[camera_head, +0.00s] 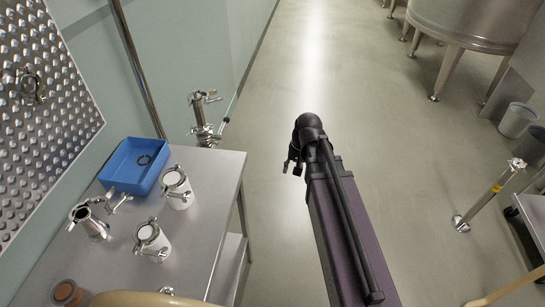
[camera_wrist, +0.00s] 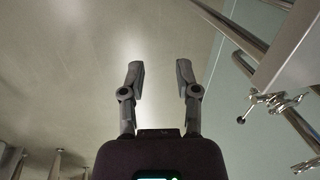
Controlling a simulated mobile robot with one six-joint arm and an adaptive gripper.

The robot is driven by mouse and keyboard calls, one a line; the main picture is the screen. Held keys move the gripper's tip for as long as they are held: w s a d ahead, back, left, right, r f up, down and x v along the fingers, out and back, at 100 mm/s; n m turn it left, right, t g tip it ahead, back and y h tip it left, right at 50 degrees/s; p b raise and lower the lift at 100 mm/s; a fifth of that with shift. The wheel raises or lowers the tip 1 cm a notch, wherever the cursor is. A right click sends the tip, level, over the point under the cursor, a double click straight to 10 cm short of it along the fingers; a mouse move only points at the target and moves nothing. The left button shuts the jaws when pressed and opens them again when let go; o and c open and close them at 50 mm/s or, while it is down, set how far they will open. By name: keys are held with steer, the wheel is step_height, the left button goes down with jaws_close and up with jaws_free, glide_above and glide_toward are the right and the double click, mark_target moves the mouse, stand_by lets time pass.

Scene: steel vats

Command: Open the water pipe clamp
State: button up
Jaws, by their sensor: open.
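A steel pipe fitting with a clamp (camera_head: 203,131) stands beside the wall, just past the far end of the steel table. Metal pipework with clamp-like parts (camera_wrist: 268,101) also shows at the right of the wrist view; I cannot tell which clamp is the water pipe's. My gripper (camera_wrist: 159,72) is open, with two dark fingers apart and nothing between them. In the head view my gripper (camera_head: 293,164) is mostly hidden by my arm. It is over the floor, to the right of the pipe fitting and apart from it.
The steel table (camera_head: 207,222) holds a blue bin (camera_head: 126,183) with a dark ring inside and several white cylinders with clamps, such as one (camera_head: 177,190). A dimpled panel (camera_head: 38,110) is on the left. Vats (camera_head: 470,22) stand at top right. The middle floor is clear.

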steer(key=s+d+f+n+h+b, duration=0.1)
steer(key=s+d+f+b, duration=0.1)
steer(key=f+b, duration=0.3)
steer(key=s+d+f+n+h+b, duration=0.1)
steer(key=s+d+f+b, duration=0.1)
steer(key=s+f+b, duration=0.2)
steer(key=shift+d+f+b, duration=0.35)
steer(key=shift+f+b, duration=0.05)
steer(key=shift+f, duration=0.25)
steer(key=shift+s, duration=0.25)
